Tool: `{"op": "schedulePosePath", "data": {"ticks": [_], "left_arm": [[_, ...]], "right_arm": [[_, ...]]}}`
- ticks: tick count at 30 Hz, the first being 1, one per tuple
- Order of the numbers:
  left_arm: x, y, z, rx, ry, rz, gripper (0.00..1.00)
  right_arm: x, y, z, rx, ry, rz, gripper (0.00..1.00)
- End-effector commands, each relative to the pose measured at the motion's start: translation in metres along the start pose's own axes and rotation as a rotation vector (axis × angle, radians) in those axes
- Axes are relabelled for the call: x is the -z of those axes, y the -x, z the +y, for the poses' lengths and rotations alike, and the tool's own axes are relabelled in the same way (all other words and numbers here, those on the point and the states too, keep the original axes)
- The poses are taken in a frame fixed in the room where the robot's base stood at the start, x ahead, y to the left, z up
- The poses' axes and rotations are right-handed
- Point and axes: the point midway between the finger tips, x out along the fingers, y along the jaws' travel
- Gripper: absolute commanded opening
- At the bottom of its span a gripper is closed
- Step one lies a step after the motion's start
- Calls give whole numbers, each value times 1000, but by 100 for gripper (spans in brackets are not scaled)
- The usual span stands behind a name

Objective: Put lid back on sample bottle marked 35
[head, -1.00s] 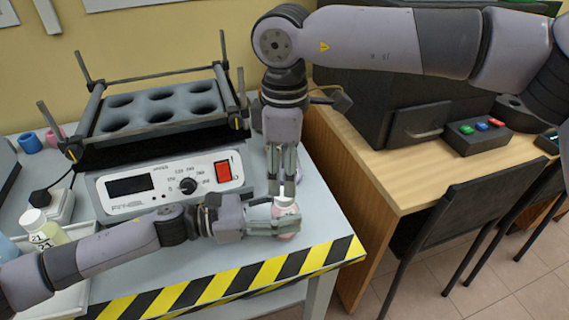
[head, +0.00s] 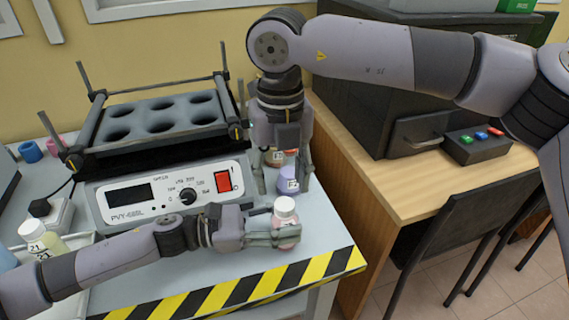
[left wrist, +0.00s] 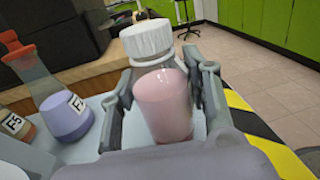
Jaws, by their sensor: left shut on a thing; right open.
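A clear bottle of pink liquid (head: 285,222) is in my left gripper (head: 284,236), near the table's front right corner. It also shows in the left wrist view (left wrist: 163,103), with the two fingers on either side of it. A white lid (head: 285,204) sits on the bottle's neck and looks level in the left wrist view (left wrist: 147,40). No number is visible on this bottle, so I cannot read whether it is 35. My right gripper (head: 282,187) is open and empty, pointing down behind the bottle, apart from the lid.
A purple flask (left wrist: 66,118) and a brown flask (left wrist: 18,126) stand behind the bottle. A PVY-688L device (head: 150,195) with a rack is at the back. A white-capped bottle marked 21 (head: 42,232) stands at left. A wooden desk (head: 400,187) is to the right.

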Motion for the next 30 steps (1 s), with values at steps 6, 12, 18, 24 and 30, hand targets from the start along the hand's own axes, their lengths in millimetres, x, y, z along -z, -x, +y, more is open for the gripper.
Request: {"op": "schedulePosePath", "data": {"ticks": [6,12,18,24,30], "left_arm": [[1,0,0,-1,-1,1,0],[1,0,0,-1,-1,1,0],[0,0,0,-1,-1,1,0],[0,0,0,-1,-1,1,0],[0,0,0,-2,-1,1,0]], "right_arm": [[0,3,1,-1,451,0,47],[0,6,1,0,865,-3,47],[0,8,1,0,1277,-3,47],[0,11,0,2,1689,-4,47],[0,14,-1,5,2099,-5,47]]}}
